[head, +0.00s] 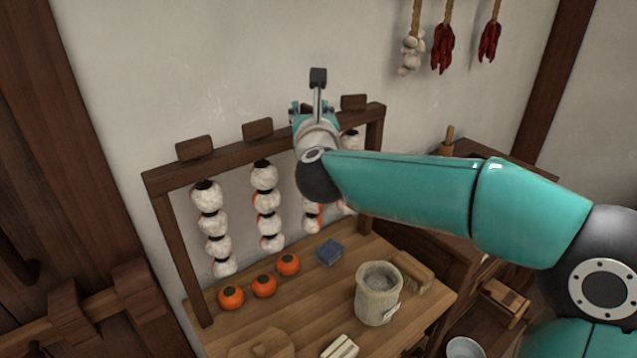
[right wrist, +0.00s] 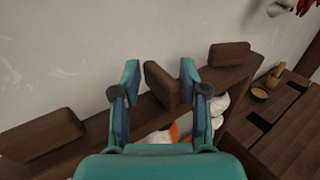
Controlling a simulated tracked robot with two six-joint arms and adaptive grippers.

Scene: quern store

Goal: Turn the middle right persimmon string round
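The middle right persimmon string (head: 311,217) hangs third from the left on a wooden rack, mostly hidden behind my right arm. Its visible fruits are white with some orange at the side. Its wooden top block (right wrist: 162,85) sits on the rack's bar. My right gripper (head: 314,108) is over the bar at this block. My left gripper is not in view.
Neighbouring strings hang left (head: 266,205) and right (head: 350,141), with blocks on the rack bar (head: 225,160). Orange persimmons (head: 264,285), a blue box (head: 329,252) and a pot (head: 377,300) stand on the table below. The wall is close behind.

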